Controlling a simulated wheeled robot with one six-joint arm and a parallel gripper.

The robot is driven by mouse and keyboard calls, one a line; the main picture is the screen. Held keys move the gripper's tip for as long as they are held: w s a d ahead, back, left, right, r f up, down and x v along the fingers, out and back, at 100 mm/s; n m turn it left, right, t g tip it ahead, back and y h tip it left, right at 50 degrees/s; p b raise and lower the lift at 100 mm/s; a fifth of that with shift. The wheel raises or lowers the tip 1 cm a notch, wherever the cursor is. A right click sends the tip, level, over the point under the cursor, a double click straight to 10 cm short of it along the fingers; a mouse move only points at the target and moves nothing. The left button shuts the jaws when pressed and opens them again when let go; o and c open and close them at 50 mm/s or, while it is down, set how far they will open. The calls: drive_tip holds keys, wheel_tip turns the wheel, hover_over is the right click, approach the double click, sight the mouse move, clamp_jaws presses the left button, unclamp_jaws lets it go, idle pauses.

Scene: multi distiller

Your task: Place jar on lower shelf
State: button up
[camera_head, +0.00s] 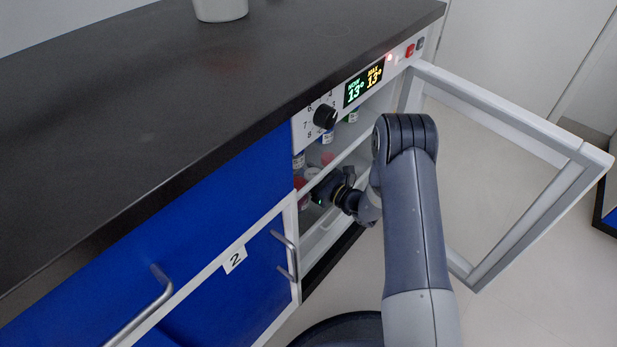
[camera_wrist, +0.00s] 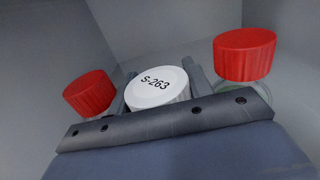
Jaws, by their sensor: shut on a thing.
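A jar with a white lid marked S-263 (camera_wrist: 156,88) is between the fingers of my gripper (camera_wrist: 158,92) in the wrist view. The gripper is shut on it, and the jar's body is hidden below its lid. In the head view my gripper (camera_head: 325,190) reaches through the open front of the cabinet, at the lower shelf level. The upper shelf (camera_head: 345,153) is above it and holds several small jars. Red-lidded jars stand on both sides of my gripper in the wrist view, one left (camera_wrist: 89,94) and one right (camera_wrist: 244,54).
The cabinet's framed door (camera_head: 535,215) stands wide open to the right. A control panel with a knob (camera_head: 325,116) and a lit display (camera_head: 363,82) is above the opening. The dark countertop (camera_head: 150,130) overhangs it. Blue drawers with handles (camera_head: 284,255) are to the left.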

drive_tip(key=shift+f+b, duration=0.65)
drive_tip(key=shift+b, duration=0.05)
drive_tip(key=o, duration=1)
drive_tip(key=shift+r, duration=0.1)
drive_tip(key=shift+r, duration=0.1)
drive_tip(key=shift+r+p, duration=0.65)
drive_tip(key=shift+p, duration=0.2)
drive_tip(key=p+v, duration=0.3)
drive_tip(key=v, duration=0.9)
drive_tip(key=shift+s+f, duration=0.1)
drive_tip(key=shift+f, duration=0.05)
